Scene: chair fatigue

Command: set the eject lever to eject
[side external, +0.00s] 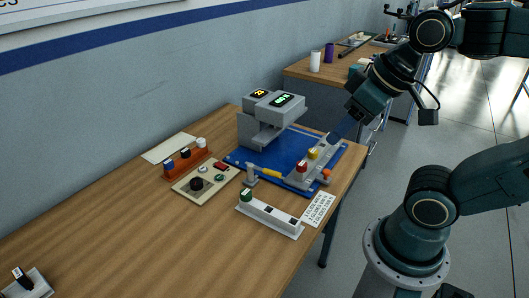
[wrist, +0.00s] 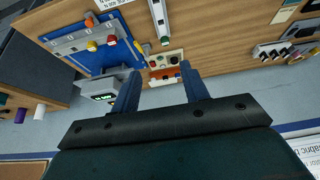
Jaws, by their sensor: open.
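A grey fixture (side external: 318,165) lies on a blue mat (side external: 284,146). It carries a red block (side external: 301,167) and a yellow block (side external: 313,154), with an orange knob (side external: 326,173) on its near side. A yellow bar (side external: 265,173) runs beside it to a small grey post (side external: 250,175). I cannot tell which part is the eject lever; no label is readable. The fixture also shows in the wrist view (wrist: 70,43). My gripper (side external: 341,130) is above the fixture's far end. Its two blue fingers are apart and empty in the wrist view (wrist: 161,70).
A grey machine (side external: 268,118) with lit displays stands behind the fixture. A white strip with a green knob (side external: 270,215), a white card (side external: 318,208), a beige panel (side external: 206,182) and an orange rack (side external: 186,161) are nearby. The table's left front is mostly clear.

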